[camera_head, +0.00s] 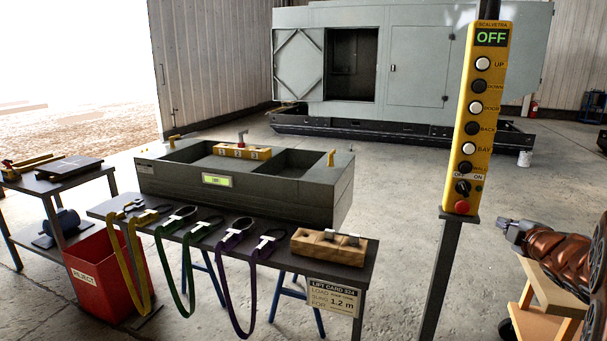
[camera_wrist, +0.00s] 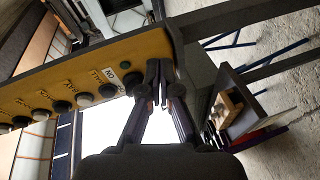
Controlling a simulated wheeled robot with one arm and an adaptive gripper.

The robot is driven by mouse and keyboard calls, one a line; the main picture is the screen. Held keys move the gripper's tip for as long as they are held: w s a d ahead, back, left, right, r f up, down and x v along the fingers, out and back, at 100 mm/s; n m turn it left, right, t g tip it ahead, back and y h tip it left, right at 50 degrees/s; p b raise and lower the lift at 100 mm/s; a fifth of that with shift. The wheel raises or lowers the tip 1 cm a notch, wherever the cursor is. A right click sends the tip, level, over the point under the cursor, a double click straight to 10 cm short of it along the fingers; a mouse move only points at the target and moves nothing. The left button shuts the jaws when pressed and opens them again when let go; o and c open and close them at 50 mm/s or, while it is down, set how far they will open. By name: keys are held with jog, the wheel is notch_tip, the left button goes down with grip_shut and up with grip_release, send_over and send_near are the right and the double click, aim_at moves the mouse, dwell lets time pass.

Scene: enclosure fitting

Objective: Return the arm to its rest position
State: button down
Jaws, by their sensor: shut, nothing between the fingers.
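My gripper (camera_wrist: 160,78) shows in the wrist view, with its two dark fingers drawn together and nothing between them. It is in front of the lower end of a yellow control pendant (camera_wrist: 60,82), and its fingers cover part of that end. Whether they touch it I cannot tell. In the head view the pendant (camera_head: 478,130) stands upright on a dark post, with a column of buttons, a small black switch and a red button at the bottom. Its display reads OFF.
A dark bench (camera_head: 225,240) holds several coloured slings and a wooden block (camera_head: 328,246). A long grey enclosure (camera_head: 320,190) stands behind it. A red reject bin (camera_head: 105,275) is at left. The pendant's post (camera_head: 440,290) is an obstacle.

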jog(key=s+a+f+m+g, duration=0.45)
jog(key=s+a, duration=0.25)
jog(key=s, duration=0.2)
jog(key=s+a+f+m+g, duration=0.4)
jog(key=s+a+f+g, duration=0.1)
jog(key=s+a, duration=0.35)
jog(key=s+a+f+m+g, duration=0.4)
jog(key=s+a+f+m, duration=0.15)
jog(key=s, duration=0.45)
jog(key=s+a+g+y, duration=0.2)
jog(key=s+a+g, duration=0.3)
jog(key=s+a, duration=0.9)
notch_tip(320, 180, up, 16)
jog(key=d+t+p, duration=0.1)
jog(key=d+p, duration=0.1)
jog(key=p, duration=1.3)
jog(key=shift+s+d+p, duration=0.15)
jog(key=shift+s+p, duration=0.05)
jog(key=shift+p, duration=0.1)
